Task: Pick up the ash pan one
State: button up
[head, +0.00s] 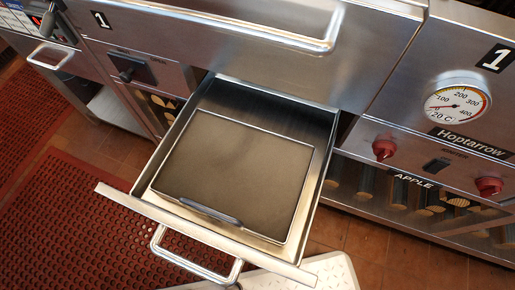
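The ash pan (240,165) is a shallow rectangular metal pan with a brownish-grey surface and a thin bright rim. It lies inside an open drawer (268,104) of the grill, toward the drawer's front. A small dark handle (210,211) sits at the pan's front edge. The drawer has a silver loop handle (196,258) on its front. No gripper shows in this view.
The grill front (380,60) rises behind the drawer, with a handle bar above, a temperature gauge (457,105) and red knobs (385,149) at right. Wood logs (410,194) show below. A red perforated mat (60,215) covers the left floor. A white object (330,268) lies under the drawer.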

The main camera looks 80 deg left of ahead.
aim_at(250, 179)
jog(key=k+j+z, duration=0.4)
jog(key=k+z, duration=0.2)
jog(key=k, duration=0.25)
jog(key=k+z, duration=0.3)
jog(key=k+j, duration=0.05)
jog(key=k, duration=0.1)
